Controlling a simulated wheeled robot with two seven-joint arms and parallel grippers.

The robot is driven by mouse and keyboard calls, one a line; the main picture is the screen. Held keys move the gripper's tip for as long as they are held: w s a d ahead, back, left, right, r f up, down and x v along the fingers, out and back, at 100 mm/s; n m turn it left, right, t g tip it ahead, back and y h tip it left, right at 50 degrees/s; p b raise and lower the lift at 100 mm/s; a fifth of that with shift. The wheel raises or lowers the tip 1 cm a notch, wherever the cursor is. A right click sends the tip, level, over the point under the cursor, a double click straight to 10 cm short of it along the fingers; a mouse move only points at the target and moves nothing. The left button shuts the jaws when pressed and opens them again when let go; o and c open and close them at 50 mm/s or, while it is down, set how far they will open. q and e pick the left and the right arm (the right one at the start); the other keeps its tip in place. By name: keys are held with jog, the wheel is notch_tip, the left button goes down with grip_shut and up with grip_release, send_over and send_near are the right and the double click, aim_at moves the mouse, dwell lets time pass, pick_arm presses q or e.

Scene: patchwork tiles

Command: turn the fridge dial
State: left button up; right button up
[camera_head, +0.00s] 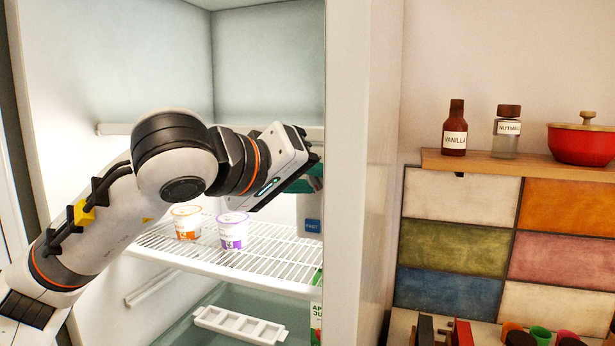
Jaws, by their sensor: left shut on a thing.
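My left gripper (309,157) is inside the open fridge (268,68), high above the wire shelf and up against the right side of the opening. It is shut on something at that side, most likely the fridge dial. The dial itself cannot be made out, because the gripper body and the fridge's front edge hide it. My right gripper is not in view.
An orange-marked cup (186,223) and a purple-marked cup (233,231) stand on the wire shelf (270,262). A blue-labelled container (312,222) stands below my gripper. A white tray (240,325) lies lower down. The fridge's right wall (345,180) bounds the space.

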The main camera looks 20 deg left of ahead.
pick_arm(q)
jog(key=n+t+h+b, duration=0.1)
jog(key=n+b, duration=0.2)
jog(key=b, duration=0.3)
jog(key=f+n+t+h+b, duration=0.1)
jog(key=n+b, duration=0.1)
jog(key=b, duration=0.4)
jog(key=shift+a+n+h, duration=0.1)
jog(key=shift+n+h, duration=0.2)
jog(key=shift+n, duration=0.1)
jog(key=shift+r+n+t+h+b, duration=0.25)
jog(key=shift+n+t+b, duration=0.35)
jog(key=shift+n+b, duration=0.75)
jog(key=shift+m, duration=0.25)
jog(key=o, duration=1)
jog(key=shift+f, duration=0.1)
jog(key=shift+c, duration=0.2)
